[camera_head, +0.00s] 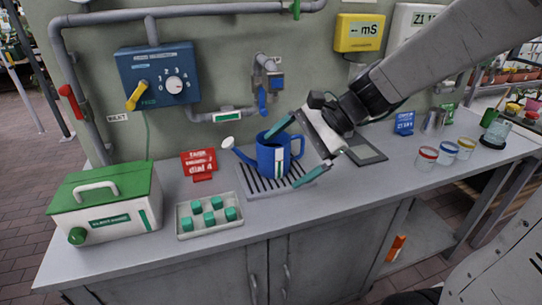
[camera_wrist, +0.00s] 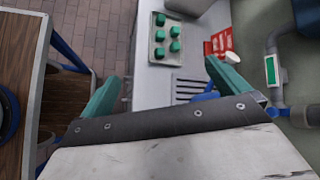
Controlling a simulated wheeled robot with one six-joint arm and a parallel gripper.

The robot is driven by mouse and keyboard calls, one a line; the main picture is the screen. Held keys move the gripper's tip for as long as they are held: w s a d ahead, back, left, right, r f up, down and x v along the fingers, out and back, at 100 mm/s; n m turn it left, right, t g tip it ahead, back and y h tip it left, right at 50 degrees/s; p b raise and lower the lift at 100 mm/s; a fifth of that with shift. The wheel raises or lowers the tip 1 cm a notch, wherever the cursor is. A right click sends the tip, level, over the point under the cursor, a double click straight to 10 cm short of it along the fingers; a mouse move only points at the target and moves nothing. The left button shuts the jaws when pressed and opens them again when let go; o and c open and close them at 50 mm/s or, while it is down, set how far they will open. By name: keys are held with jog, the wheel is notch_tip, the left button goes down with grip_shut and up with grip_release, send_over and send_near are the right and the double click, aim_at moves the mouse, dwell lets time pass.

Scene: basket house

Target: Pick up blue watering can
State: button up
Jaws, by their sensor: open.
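The blue watering can (camera_head: 271,156) stands upright on a slotted drip tray (camera_head: 255,190) on the counter, below the tap. Its white spout rose (camera_head: 228,142) points left and its handle is on the right. My gripper (camera_head: 294,158) is open, just right of and in front of the can, with one teal finger overlapping the can's top in the head view. I cannot tell whether it touches. In the wrist view my gripper (camera_wrist: 168,86) spreads wide. Only the white rose (camera_wrist: 233,57) and a bit of blue can (camera_wrist: 206,97) show there; the rest is hidden.
A tray of teal-green blocks (camera_head: 211,228) and a green-lidded box (camera_head: 97,222) stand left. A red sign (camera_head: 199,163) stands behind. A tap (camera_head: 264,95) hangs above the can. Several jars (camera_head: 427,158) stand right. The counter front is clear.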

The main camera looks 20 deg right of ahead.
jog(key=w+d+f+m+t+y, duration=0.1)
jog(key=w+d+f+m+t, duration=0.25)
jog(key=w+m, duration=0.45)
jog(key=m+t, duration=0.3)
jog(key=m, duration=0.3)
send_near(276, 138)
jog(key=s+a+r, duration=0.2)
jog(key=s+a, duration=0.2)
jog(key=shift+h, duration=0.3)
jog(key=x, duration=0.7)
jog(key=shift+w+r, duration=0.2)
jog(key=shift+w, duration=0.25)
jog(key=c, duration=1.7)
jog(key=shift+r, duration=0.1)
